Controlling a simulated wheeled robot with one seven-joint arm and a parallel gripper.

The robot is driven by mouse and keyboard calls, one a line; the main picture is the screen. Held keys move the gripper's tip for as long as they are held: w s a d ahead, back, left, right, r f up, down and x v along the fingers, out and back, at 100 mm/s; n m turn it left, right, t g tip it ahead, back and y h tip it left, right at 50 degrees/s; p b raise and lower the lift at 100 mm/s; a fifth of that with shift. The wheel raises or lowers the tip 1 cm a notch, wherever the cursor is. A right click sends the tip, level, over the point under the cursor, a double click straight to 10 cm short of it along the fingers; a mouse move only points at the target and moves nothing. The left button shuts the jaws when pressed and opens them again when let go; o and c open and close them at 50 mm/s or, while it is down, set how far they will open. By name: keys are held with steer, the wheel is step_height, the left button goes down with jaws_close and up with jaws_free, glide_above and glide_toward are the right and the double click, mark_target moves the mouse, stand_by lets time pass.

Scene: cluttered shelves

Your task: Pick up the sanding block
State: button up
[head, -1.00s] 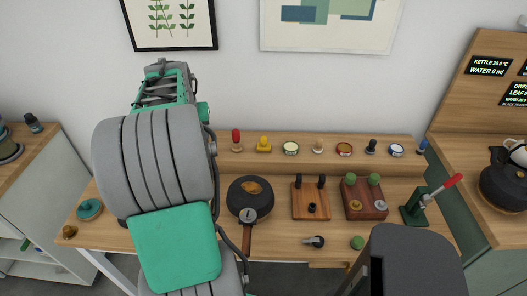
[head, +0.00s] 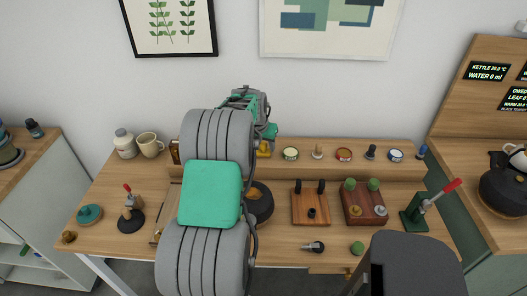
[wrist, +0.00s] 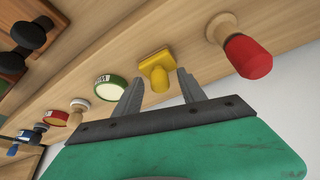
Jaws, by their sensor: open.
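The sanding block appears to be the yellow block with a flat plate and stubby knob (wrist: 158,72) in the wrist view. It stands on the wooden ledge, and its lower edge also shows in the head view (head: 264,154), mostly covered by my arm. My gripper (wrist: 158,93) is open, with its two dark fingers apart. In the wrist view the yellow knob appears between the fingertips, with nothing held. I cannot tell whether the fingers touch it.
A red-topped wooden piece (wrist: 245,55) stands on one side of the yellow block and a green-rimmed round tin (wrist: 110,89) on the other. More small items line the ledge (head: 390,174). A pan (head: 260,203) and wooden stands are on the table below.

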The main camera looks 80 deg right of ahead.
steer(key=shift+c, duration=0.6)
jaws_close()
